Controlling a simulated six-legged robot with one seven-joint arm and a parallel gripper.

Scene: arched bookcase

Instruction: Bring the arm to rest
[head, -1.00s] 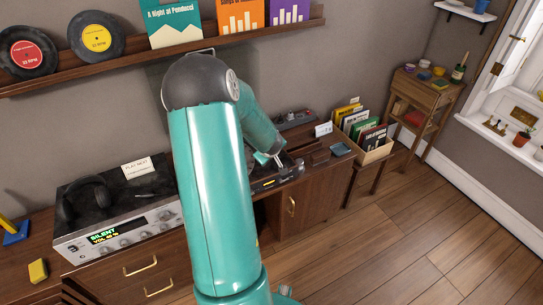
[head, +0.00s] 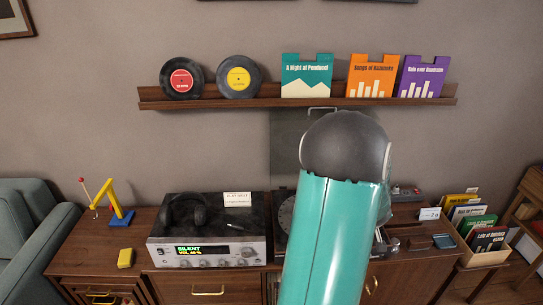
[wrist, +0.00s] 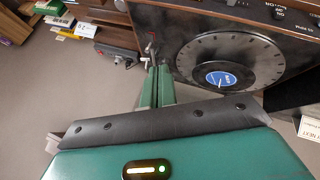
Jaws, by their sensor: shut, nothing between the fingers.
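My arm (head: 330,240), teal with a dark grey joint, rises in the middle of the head view and hides my gripper there. In the wrist view my gripper (wrist: 153,68) shows its two green fingers together, shut and empty. They are beside the turntable's platter (wrist: 262,58), which has a blue centre label. I cannot tell how far the fingertips are from the turntable, but nothing is held.
A receiver (head: 208,252) with headphones (head: 187,211) stands left of my arm. A wall shelf (head: 300,102) with records and sleeves is above. A record crate (head: 484,258) is at right. A yellow and blue lamp-like object (head: 110,203) and a green armchair (head: 30,235) are at left.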

